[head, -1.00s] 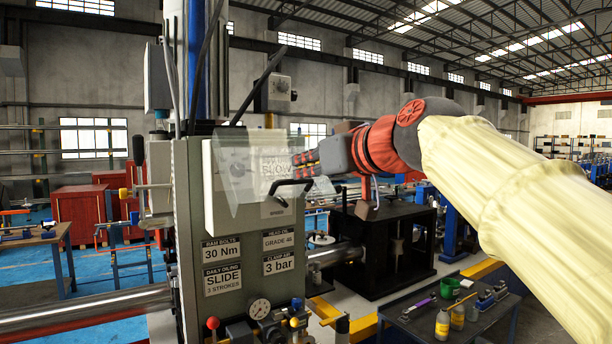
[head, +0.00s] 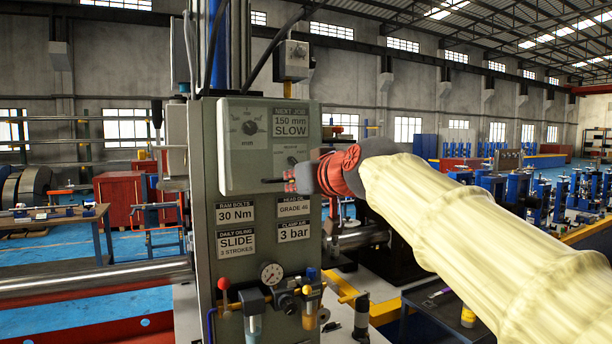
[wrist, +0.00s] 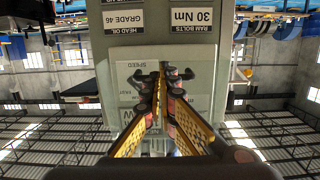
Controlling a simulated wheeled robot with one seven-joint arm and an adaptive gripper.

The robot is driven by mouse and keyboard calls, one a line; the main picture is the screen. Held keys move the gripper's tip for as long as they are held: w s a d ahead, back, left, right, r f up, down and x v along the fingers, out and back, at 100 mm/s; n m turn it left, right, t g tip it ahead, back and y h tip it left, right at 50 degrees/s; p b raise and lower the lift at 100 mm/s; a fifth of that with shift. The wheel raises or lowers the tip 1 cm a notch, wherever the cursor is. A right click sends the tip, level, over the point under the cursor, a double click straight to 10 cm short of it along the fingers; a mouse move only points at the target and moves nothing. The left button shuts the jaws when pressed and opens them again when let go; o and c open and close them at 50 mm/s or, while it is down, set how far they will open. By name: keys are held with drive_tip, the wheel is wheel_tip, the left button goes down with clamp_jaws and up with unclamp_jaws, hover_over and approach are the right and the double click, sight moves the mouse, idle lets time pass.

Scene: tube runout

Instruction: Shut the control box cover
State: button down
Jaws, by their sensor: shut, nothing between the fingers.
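The control box (head: 233,170) is a pale grey box on the front of the machine column, with a dial (head: 249,128) and a "150 mm SLOW" label (head: 290,127) on its face. No clear cover stands out from the box now; whether it lies flat over the face is hard to tell. My gripper (head: 287,181) is shut and empty, at the box's lower right, partly hiding its face. In the wrist view, the closed fingertips (wrist: 163,72) are in front of the box face (wrist: 125,75). I cannot tell whether they touch it.
A dark bar (head: 271,181) shows by the box's lower edge, beside my fingers. Below are instruction plates (head: 236,243), a pressure gauge (head: 272,274) and a red knob (head: 223,284). A steel bar (head: 100,279) runs left from the column. A side bench (head: 450,305) stands at lower right.

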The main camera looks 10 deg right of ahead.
drive_tip(key=shift+w+a+f, duration=0.3)
drive_tip(key=shift+w+f, duration=0.35)
drive_tip(key=shift+w, duration=0.25)
